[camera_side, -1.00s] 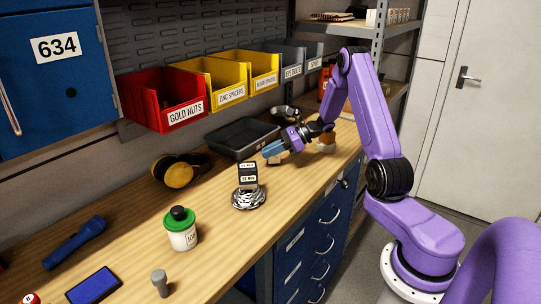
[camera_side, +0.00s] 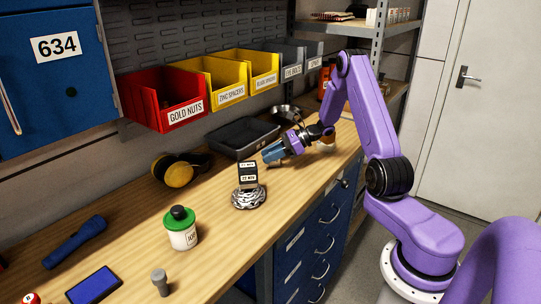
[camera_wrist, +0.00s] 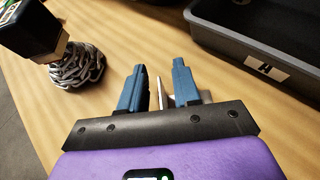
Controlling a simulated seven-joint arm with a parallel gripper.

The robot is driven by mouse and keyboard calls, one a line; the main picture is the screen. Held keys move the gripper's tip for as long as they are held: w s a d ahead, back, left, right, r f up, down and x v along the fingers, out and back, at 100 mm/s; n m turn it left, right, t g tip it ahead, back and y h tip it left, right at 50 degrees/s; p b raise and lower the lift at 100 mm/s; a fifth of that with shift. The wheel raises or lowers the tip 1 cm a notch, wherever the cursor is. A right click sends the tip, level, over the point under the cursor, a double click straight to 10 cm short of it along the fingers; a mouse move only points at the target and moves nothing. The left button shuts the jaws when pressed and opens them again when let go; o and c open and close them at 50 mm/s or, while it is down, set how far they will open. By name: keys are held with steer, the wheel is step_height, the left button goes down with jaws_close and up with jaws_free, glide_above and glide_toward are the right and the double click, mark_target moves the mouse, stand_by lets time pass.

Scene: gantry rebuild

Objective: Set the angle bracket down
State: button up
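My gripper (camera_side: 270,155) is low over the bench, just right of the dark tray in the side view. In the wrist view my gripper (camera_wrist: 158,76) has its two blue fingers apart. A thin grey upright piece, which looks like the angle bracket (camera_wrist: 158,92), shows between them with a gap on each side. A pale edge shows just right of the right finger and may be part of it. Most of the bracket is hidden by the fingers and palm, and I cannot tell exactly how it rests. In the side view it cannot be made out.
A grey tray (camera_wrist: 262,50) labelled A lies right of the fingers. A coiled chain (camera_wrist: 77,68) with a dark box (camera_wrist: 30,28) on top is to the left. A green-lidded jar (camera_side: 182,233) stands farther along the wooden bench (camera_side: 215,210). Bins line the wall.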

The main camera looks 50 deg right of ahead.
steer(key=v, duration=1.2)
steer(key=s+a+r+n+g+h, duration=0.1)
steer(key=s+a+n+g, duration=0.25)
steer(key=a+n, duration=0.35)
steer(key=s+a+r+n+g, duration=0.15)
steer(key=a+n+g, duration=0.25)
steer(key=a, duration=0.6)
steer(key=s+a+n+g+h, duration=0.1)
steer(key=s+a+n+g, duration=0.25)
steer(key=a+n, duration=0.35)
steer(key=s+a+r+n+t+h, duration=0.1)
steer(key=s+a+n+h, duration=0.2)
steer(key=s+n, duration=0.6)
steer(key=s+a+r+n+t+h, duration=0.1)
steer(key=s+a+n+h, duration=0.2)
steer(key=s+n, duration=0.7)
steer(key=a+n, duration=0.1)
steer(key=n, duration=0.1)
steer(key=shift+a+n+h, duration=0.2)
steer(key=shift+n+h, duration=0.1)
steer(key=shift+n, duration=0.1)
